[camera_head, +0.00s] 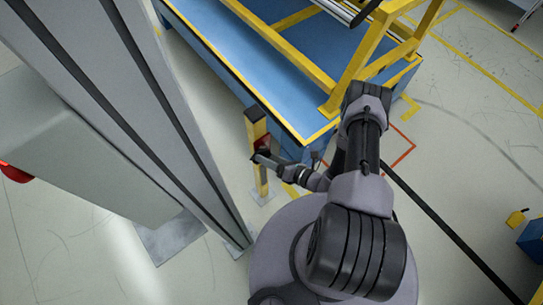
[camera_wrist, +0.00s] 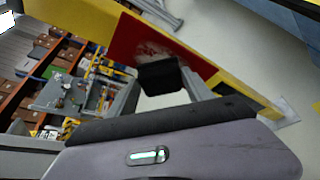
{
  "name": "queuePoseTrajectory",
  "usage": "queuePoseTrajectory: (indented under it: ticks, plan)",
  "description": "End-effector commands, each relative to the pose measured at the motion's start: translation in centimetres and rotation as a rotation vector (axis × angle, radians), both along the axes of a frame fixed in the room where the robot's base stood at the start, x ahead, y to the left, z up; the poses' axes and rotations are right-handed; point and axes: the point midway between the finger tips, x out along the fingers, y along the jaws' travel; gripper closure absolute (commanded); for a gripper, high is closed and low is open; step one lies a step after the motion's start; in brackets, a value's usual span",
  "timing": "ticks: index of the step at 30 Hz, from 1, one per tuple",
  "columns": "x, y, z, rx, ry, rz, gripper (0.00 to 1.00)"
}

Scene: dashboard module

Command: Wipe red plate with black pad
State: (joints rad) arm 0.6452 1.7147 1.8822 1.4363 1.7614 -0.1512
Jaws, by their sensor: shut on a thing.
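The red plate (camera_wrist: 125,42) is fixed to a yellow post and carries pale, whitish smudges near its middle. The black pad (camera_wrist: 160,77) lies over the lower part of the plate in the wrist view; I cannot tell whether it touches the surface. My gripper (camera_wrist: 163,92) is shut on the pad, with a grey finger at each side of it. In the head view my gripper (camera_head: 262,158) is at the post, and the red plate (camera_head: 264,142) shows only as a small dark red patch beside it. The pad cannot be made out there.
The yellow post (camera_head: 257,128) stands on the floor next to a blue platform (camera_head: 290,95) with yellow rails. A tall grey column (camera_head: 150,100) stands to the left. Shelves with bins (camera_wrist: 50,60) show at the left of the wrist view. Open floor (camera_head: 460,140) lies to the right.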

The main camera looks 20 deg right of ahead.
Motion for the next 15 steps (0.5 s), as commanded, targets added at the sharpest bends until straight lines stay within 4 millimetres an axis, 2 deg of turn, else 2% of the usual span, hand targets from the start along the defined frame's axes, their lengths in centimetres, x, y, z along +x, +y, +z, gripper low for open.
queuePoseTrajectory:
  ticks: [3,15]
  plan:
    - [0.2,0.0,1.3,0.0,-0.002,0.0,0.73]
    - [1.3,-3.8,1.1,-0.002,-0.003,-0.002,0.73]
